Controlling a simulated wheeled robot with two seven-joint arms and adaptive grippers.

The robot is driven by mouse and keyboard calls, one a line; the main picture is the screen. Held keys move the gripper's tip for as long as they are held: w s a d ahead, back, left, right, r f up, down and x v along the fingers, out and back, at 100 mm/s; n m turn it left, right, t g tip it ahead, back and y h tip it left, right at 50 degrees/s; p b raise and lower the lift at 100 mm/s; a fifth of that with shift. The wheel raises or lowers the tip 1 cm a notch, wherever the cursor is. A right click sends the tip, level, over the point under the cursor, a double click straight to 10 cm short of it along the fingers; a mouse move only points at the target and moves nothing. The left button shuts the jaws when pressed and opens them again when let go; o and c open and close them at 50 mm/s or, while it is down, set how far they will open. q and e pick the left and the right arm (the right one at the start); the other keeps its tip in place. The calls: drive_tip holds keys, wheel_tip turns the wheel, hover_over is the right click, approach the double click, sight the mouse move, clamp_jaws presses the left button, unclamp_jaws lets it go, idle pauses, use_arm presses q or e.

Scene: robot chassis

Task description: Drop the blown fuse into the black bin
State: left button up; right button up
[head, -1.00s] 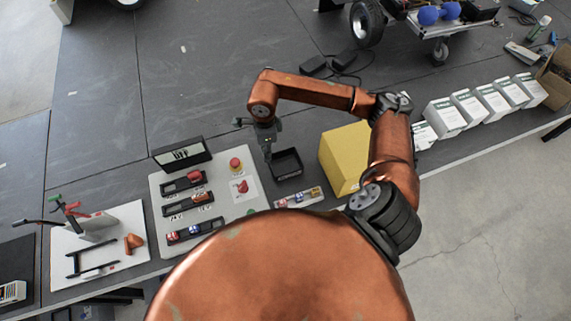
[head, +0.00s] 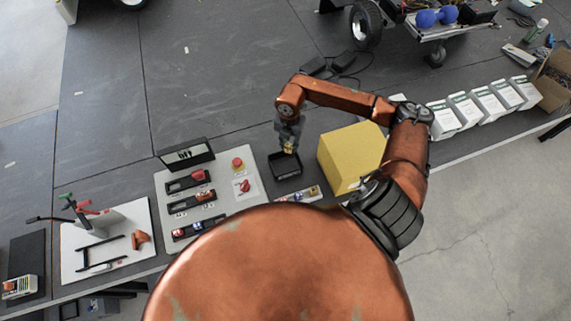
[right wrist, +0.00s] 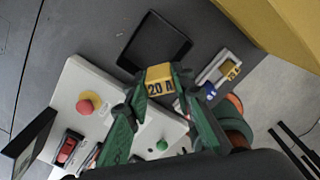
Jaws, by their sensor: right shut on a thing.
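The fuse, a yellow block marked "20 A" (right wrist: 160,79), is held between the green fingertips of my right gripper (right wrist: 158,84) in the right wrist view. In the head view my right gripper (head: 289,149) points down with the yellow fuse at its tips, overlapping the far edge of the black bin (head: 286,172). The bin is a shallow, open, square box that looks empty. In the right wrist view the bin (right wrist: 154,42) appears just beyond the fuse. How high the fuse is above it is hard to tell. My left gripper is not in view.
A pale panel (head: 222,194) with a red stop button (head: 238,163) and fuse slots lies left of the bin. A black display reading "OFF" (head: 187,155) stands behind it. A yellow box (head: 350,157) stands close on the right. A small fuse holder (head: 298,194) lies in front.

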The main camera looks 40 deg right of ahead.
drive_tip(key=shift+d+f+m, duration=0.1)
drive_tip(key=shift+d+m, duration=0.15)
drive_tip(key=shift+m, duration=0.35)
drive_tip(key=shift+f, duration=0.2)
wheel_tip(320, 180, down, 6)
drive_tip(key=b, duration=0.4)
drive_tip(key=shift+r, duration=0.2)
drive_tip(key=o, duration=1)
wheel_tip(320, 180, up, 12)
drive_tip(key=shift+r, duration=0.1)
